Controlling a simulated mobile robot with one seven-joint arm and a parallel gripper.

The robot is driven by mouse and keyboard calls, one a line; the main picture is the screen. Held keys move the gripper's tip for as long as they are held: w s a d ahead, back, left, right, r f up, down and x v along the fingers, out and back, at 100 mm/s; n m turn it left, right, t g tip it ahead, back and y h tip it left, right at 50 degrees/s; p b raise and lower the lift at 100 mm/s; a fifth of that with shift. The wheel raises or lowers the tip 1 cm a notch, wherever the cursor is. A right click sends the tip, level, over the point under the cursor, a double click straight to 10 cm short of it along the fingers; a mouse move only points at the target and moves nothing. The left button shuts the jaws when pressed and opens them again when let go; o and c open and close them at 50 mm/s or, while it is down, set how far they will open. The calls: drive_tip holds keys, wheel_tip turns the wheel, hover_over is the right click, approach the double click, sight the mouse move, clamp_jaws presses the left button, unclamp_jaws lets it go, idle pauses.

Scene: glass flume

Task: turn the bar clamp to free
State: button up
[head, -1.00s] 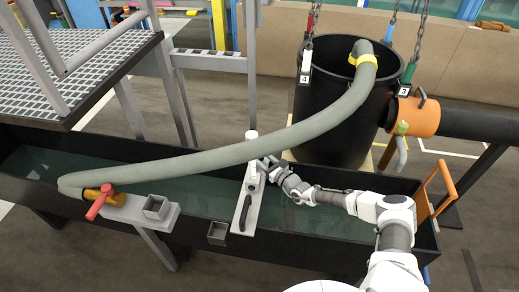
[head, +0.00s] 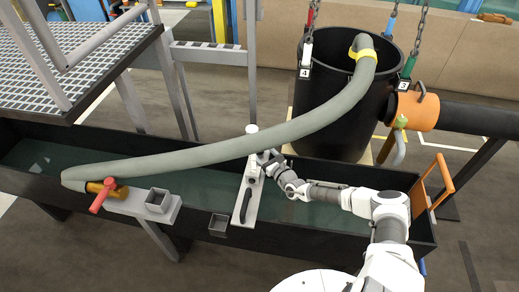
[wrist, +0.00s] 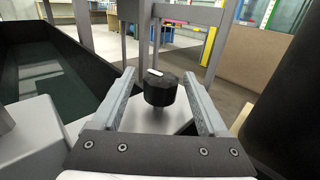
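The bar clamp shows as a black faceted knob (wrist: 161,88) with a white mark on top, in the wrist view. It stands on a short stem on a pale plate. My gripper (wrist: 159,75) is open, with one finger on each side of the knob and a visible gap to both. In the head view my gripper (head: 267,158) is at the far end of the pale bar (head: 240,209) that lies across the flume. There the knob is hidden or too small to make out.
The dark flume (head: 310,214) holds water under the bar. A thick grey hose (head: 200,157) arches just behind my gripper into a black tank (head: 338,122).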

drive_tip(key=shift+s+d, duration=0.4)
drive_tip(key=shift+s, duration=0.05)
drive_tip(key=p+v, duration=0.2)
drive_tip(key=v, duration=1.4)
drive_tip(key=shift+p, duration=0.3)
drive_tip(key=shift+s, duration=0.1)
